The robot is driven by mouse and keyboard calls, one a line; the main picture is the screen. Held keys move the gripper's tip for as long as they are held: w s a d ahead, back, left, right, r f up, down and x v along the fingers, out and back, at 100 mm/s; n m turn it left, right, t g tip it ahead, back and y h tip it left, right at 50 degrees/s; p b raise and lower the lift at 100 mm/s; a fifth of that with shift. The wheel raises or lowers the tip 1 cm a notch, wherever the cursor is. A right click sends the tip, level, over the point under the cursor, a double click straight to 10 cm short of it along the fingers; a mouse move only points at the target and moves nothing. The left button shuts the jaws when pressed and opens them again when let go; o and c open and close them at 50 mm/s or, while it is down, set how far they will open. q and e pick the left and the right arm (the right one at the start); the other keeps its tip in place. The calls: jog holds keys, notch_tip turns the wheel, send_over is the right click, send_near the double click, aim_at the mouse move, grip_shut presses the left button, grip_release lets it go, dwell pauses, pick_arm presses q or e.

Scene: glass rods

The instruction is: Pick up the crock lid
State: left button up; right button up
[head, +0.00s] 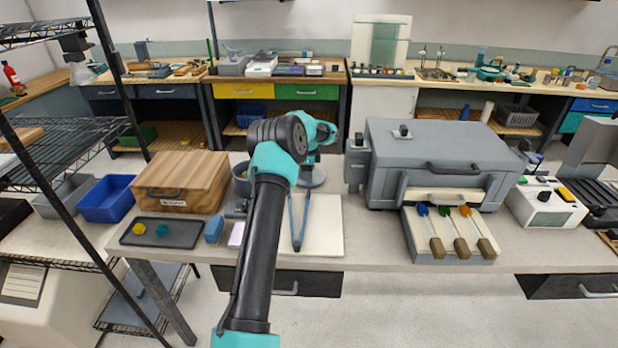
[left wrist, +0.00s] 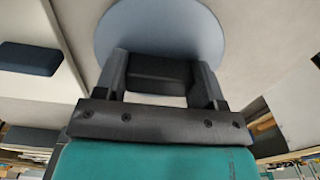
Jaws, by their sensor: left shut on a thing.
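The crock lid is a round blue-grey disc (left wrist: 160,28) with a dark block-shaped knob (left wrist: 158,75), seen in the left wrist view. My left gripper (left wrist: 160,72) is shut on the knob, one finger on each side. In the head view the lid (head: 314,180) shows below my left gripper (head: 312,164), over the back of the pale board. I cannot tell whether it touches the board. A grey-blue pot, apparently the crock (head: 241,180), stands just left, partly hidden by my arm. My right gripper is not in view.
A wooden bread box (head: 183,182), a dark tray (head: 158,231) and a blue block (head: 214,229) are at left. A pale board (head: 326,225) bears blue tongs (head: 300,222). A large grey box (head: 435,150) and a holder with several tools (head: 450,245) are at right.

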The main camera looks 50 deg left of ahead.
pick_arm(q)
jog(key=c, duration=0.4)
jog(key=shift+r, duration=0.1)
notch_tip(320, 180, up, 10)
jog(key=shift+f, duration=0.1)
dwell(0.4)
dwell(0.4)
